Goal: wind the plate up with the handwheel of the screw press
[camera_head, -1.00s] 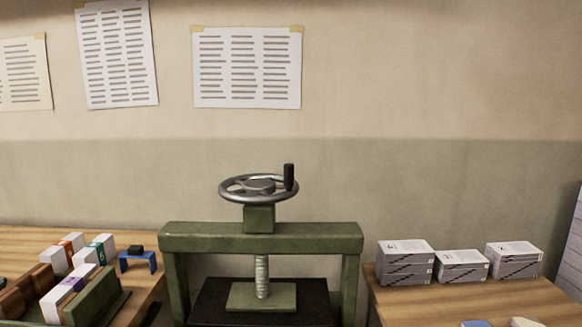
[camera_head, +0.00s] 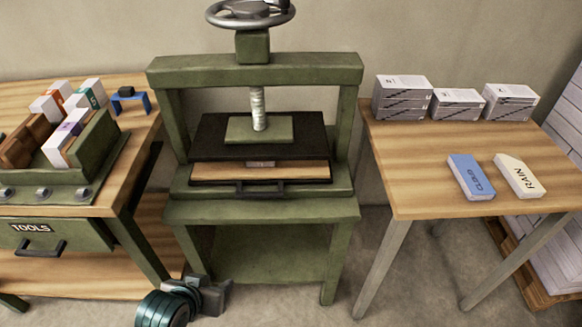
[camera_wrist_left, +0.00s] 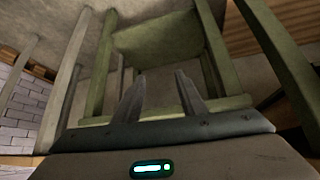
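The green screw press (camera_head: 165,72) stands in the middle of the head view. Its grey handwheel (camera_head: 212,13) is on top, cut by the upper picture edge. A pale threaded screw (camera_head: 258,108) runs down to the green plate (camera_head: 240,131), which is above a black slab (camera_head: 205,142). My left gripper (camera_head: 222,292) is low in front of the press, well below the handwheel and touching nothing visible. In the left wrist view its two fingers (camera_wrist_left: 161,95) stand apart with nothing between them. My right gripper is not in view.
At left, a wooden bench (camera_head: 125,185) holds a green tray (camera_head: 95,145) of boxes and a blue stand (camera_head: 130,104). At right, a wooden table (camera_head: 420,190) carries grey paper stacks (camera_head: 403,97), a blue pad (camera_head: 470,176) and a cream pad (camera_head: 520,175). Floor shows between press and table.

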